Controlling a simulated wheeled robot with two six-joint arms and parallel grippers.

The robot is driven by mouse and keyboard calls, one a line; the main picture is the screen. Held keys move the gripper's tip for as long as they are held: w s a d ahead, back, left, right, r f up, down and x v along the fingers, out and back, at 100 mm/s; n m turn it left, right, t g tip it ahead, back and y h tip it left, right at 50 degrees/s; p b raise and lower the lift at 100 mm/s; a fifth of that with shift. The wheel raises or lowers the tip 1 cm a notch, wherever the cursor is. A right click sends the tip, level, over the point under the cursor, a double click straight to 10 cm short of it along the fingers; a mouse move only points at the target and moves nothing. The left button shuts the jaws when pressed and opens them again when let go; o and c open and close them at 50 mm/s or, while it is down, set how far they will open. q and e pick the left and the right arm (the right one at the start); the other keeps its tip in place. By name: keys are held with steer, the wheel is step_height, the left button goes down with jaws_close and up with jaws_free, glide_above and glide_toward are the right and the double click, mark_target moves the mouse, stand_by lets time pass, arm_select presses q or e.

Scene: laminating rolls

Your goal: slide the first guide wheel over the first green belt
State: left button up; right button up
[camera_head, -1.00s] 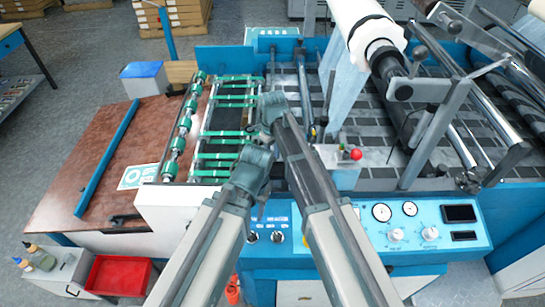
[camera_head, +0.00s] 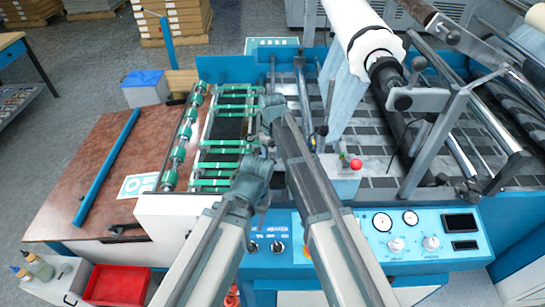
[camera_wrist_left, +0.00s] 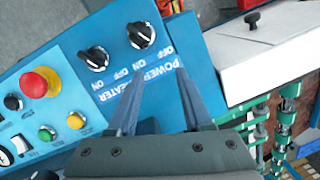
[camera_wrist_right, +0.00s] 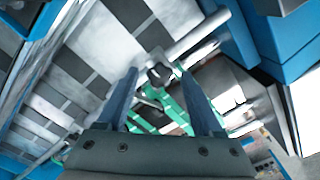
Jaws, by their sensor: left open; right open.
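Several green guide wheels sit on a silver shaft (camera_head: 182,134) at the machine's left side in the head view; which one is the first I cannot tell. Several green belts (camera_head: 225,142) run across the frame just right of the shaft. My right gripper (camera_head: 268,104) is over the right edge of the belt frame, open and empty. In the right wrist view its fingers (camera_wrist_right: 157,74) are apart, with a dark knob and green belts beyond. My left gripper (camera_head: 262,160) is below it near the machine's front edge. In the left wrist view its fingers (camera_wrist_left: 158,76) are open and empty over the control panel.
The blue control panel (camera_head: 350,245) with gauges and knobs is at the front. A red-knobbed box (camera_head: 340,172) and a large white roll (camera_head: 358,28) are to the right. A brown table (camera_head: 88,182) with a blue bar (camera_head: 106,165) is at left.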

step_height(320, 180, up, 14)
steer(key=p, duration=1.3)
steer(key=shift+p, duration=0.35)
steer(key=shift+f, duration=0.15)
